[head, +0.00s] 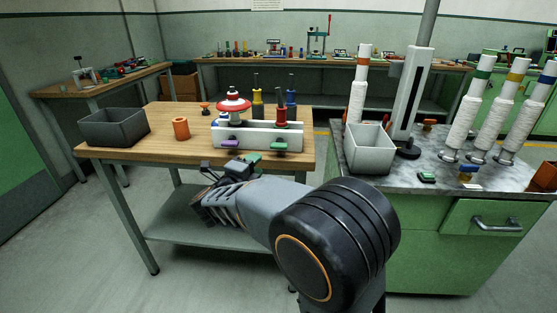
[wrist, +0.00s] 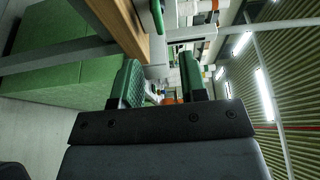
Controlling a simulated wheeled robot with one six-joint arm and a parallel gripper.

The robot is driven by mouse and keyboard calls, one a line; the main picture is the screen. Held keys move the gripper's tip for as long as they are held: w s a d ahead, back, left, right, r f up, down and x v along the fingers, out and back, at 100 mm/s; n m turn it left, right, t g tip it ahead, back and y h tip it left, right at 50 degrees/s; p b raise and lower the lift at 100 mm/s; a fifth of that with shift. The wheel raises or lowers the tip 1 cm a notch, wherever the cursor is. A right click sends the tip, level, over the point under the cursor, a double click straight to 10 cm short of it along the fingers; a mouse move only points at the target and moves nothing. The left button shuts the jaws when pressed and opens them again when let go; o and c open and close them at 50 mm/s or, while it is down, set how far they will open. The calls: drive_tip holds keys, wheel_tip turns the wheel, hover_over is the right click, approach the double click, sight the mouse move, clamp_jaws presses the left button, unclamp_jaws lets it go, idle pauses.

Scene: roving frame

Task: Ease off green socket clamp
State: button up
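A white block with sockets (head: 258,134) stands on the wooden table and holds several upright tools. The green socket clamp (head: 279,147) sits on the block's front face at the right. A purple clamp (head: 231,144) sits on the same face at the left. My gripper (head: 232,166) is in front of the table's near edge, left of the green clamp and apart from it. In the wrist view my gripper (wrist: 160,78) is open, with nothing clearly held between its green-padded fingers. The picture there is turned sideways, and I cannot clearly tell the clamp in it.
A dark grey bin (head: 114,127) and an orange cylinder (head: 181,128) stand on the table's left part. A red and white knobbed piece (head: 233,101) is at the block's left. A marble-topped green cabinet (head: 455,215) with a pale bin (head: 369,148) stands at the right.

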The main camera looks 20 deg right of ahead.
sight(277, 148)
drive_tip(key=shift+g, duration=0.3)
drive_tip(key=b+x, duration=0.1)
drive_tip(key=x, duration=1.2)
drive_tip(key=shift+d, duration=0.35)
drive_tip(key=c, duration=0.7)
drive_tip(key=shift+o, duration=0.2)
